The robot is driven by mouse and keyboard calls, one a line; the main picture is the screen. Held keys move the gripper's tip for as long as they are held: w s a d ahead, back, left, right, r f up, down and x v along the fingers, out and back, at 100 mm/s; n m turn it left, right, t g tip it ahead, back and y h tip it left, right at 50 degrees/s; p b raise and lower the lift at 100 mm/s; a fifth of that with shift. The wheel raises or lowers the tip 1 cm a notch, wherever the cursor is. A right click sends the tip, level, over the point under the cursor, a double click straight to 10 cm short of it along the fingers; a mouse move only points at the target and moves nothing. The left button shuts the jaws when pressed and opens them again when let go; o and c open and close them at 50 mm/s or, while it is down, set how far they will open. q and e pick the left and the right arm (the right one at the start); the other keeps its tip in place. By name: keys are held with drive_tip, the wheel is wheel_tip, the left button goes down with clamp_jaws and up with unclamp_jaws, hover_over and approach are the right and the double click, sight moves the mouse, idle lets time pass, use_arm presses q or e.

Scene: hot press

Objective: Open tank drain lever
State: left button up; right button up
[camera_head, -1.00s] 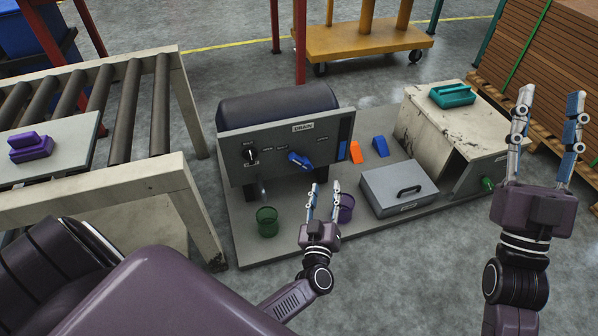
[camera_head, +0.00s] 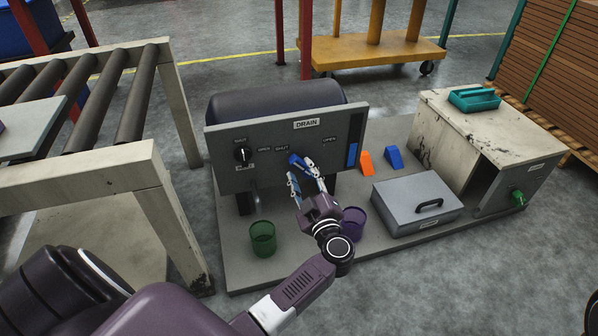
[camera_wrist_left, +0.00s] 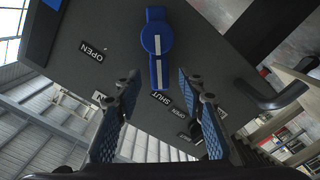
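The blue drain lever (camera_head: 296,160) sits on the grey front panel (camera_head: 230,175) of the dark tank (camera_head: 275,100), under the DRAIN label. SHUT is printed left of it and OPEN right of it. My left gripper (camera_head: 303,172) is right at the lever, partly covering it. In the left wrist view the lever (camera_wrist_left: 157,40) has a round hub and a white line. There my left gripper (camera_wrist_left: 158,88) is open, with the lever's handle lying between its spread fingertips and a gap on each side. My right gripper is out of view.
A black knob (camera_head: 243,154) is on the panel's left. Below stand a green cup (camera_head: 263,238) and a purple cup (camera_head: 353,224). A grey lidded box (camera_head: 400,207), orange and blue wedges and a worn cabinet (camera_head: 455,130) are to the right. A roller conveyor is at left.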

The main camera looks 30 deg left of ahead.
sight(299, 166)
use_arm(q)
drive_tip(key=shift+b+x, duration=0.55)
drive_tip(key=shift+x, duration=1)
clamp_jaws()
